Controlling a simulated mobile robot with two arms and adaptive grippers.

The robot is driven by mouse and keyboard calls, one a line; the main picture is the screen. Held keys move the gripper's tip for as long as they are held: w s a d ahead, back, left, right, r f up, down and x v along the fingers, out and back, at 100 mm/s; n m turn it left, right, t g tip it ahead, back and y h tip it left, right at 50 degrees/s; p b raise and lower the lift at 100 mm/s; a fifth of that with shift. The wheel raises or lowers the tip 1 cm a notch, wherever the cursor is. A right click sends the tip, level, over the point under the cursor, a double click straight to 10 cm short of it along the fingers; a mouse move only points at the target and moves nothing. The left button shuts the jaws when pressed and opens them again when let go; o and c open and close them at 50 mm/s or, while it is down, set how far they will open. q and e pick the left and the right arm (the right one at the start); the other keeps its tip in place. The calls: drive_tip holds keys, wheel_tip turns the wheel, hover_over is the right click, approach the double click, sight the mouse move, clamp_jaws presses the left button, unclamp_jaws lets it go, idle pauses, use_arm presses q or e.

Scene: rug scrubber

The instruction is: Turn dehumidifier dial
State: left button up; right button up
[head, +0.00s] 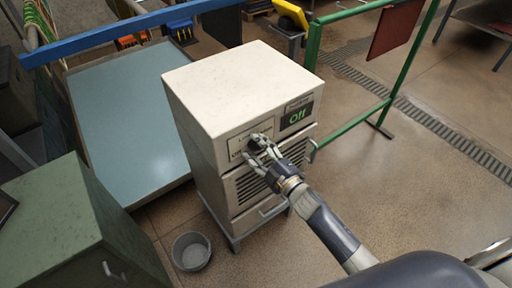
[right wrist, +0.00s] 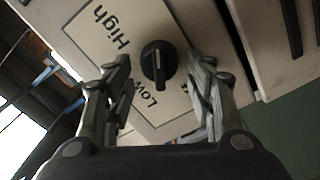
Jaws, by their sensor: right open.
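The dehumidifier (head: 235,90) is a cream-white box on a low grey stand in the middle of the head view. Its small display (head: 297,116) reads "Off" in green. The dial (right wrist: 158,62) is a round black knob with a light pointer line, on a pale plate marked "High" and "Low" in the right wrist view. My right gripper (right wrist: 163,92) is open, with its fingers on either side of the dial and a gap on both sides. In the head view my right gripper (head: 258,148) covers the dial. My left gripper is not in view.
A green cabinet (head: 75,215) stands at the lower left, with a grey bucket (head: 191,251) on the floor beside it. A blue-grey platform (head: 125,120) lies behind left. A green rail (head: 350,122) stands to the right.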

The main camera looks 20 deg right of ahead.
drive_tip(key=shift+w, duration=0.15)
drive_tip(key=c, duration=1)
drive_tip(key=shift+m, duration=0.3)
drive_tip(key=m, duration=0.1)
drive_tip(key=m+p, duration=0.1)
drive_tip(key=shift+d+r+m, duration=0.1)
drive_tip(key=shift+r+m, duration=0.1)
drive_tip(key=shift+m, duration=0.2)
drive_tip(key=m+p, duration=0.1)
drive_tip(key=m, duration=0.1)
drive_tip(key=shift+d+m, duration=0.1)
drive_tip(key=shift+m, duration=0.3)
drive_tip(key=m, duration=0.5)
drive_tip(key=shift+w+d+p, duration=0.15)
drive_tip(key=shift+d+p, duration=0.15)
drive_tip(key=shift+p, duration=0.05)
drive_tip(key=shift+m, duration=0.4)
